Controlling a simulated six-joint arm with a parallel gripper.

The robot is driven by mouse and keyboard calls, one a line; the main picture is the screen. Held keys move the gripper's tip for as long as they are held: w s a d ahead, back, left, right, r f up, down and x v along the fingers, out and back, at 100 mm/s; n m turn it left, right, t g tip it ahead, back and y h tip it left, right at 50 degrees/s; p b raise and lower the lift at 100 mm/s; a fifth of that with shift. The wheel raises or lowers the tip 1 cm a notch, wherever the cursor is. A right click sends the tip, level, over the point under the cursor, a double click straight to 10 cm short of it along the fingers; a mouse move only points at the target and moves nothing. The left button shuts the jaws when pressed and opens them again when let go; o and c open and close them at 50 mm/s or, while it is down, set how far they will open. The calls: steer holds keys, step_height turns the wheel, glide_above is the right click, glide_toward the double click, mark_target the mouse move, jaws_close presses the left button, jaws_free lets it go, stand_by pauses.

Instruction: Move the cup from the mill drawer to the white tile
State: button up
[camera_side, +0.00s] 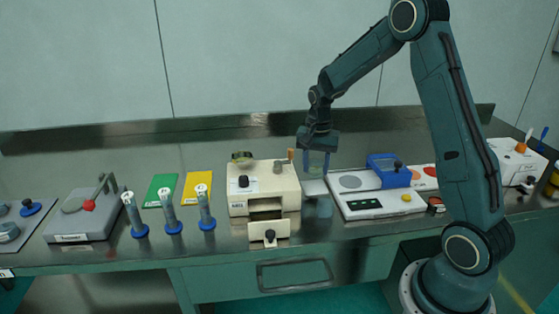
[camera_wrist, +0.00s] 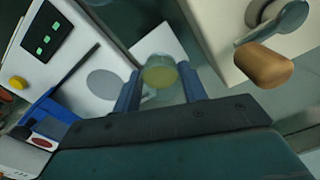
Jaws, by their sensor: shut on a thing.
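My gripper (camera_side: 316,168) is shut on a clear cup (camera_wrist: 160,74) with yellowish contents. The cup sits between the two blue fingers in the wrist view, and it hangs above the bench in the side view. The white tile (camera_side: 314,188) lies on the bench just below my gripper, between the mill and the balance. It shows partly behind the cup in the wrist view (camera_wrist: 165,42). The cream mill (camera_side: 249,204) stands to the left, with its drawer (camera_side: 284,230) out at the front and a black knob on it.
A white balance (camera_side: 376,212) with a dark display and a blue box (camera_side: 389,171) stand close on the right. The mill's wooden-handled crank (camera_wrist: 262,62) is near my gripper.

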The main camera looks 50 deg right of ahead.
mark_target(314, 187)
steer(key=shift+f, duration=2.15)
steer(key=shift+f, duration=0.15)
steer(key=o, duration=0.7)
step_height(314, 187, up, 11)
steer(key=shift+r, duration=0.7)
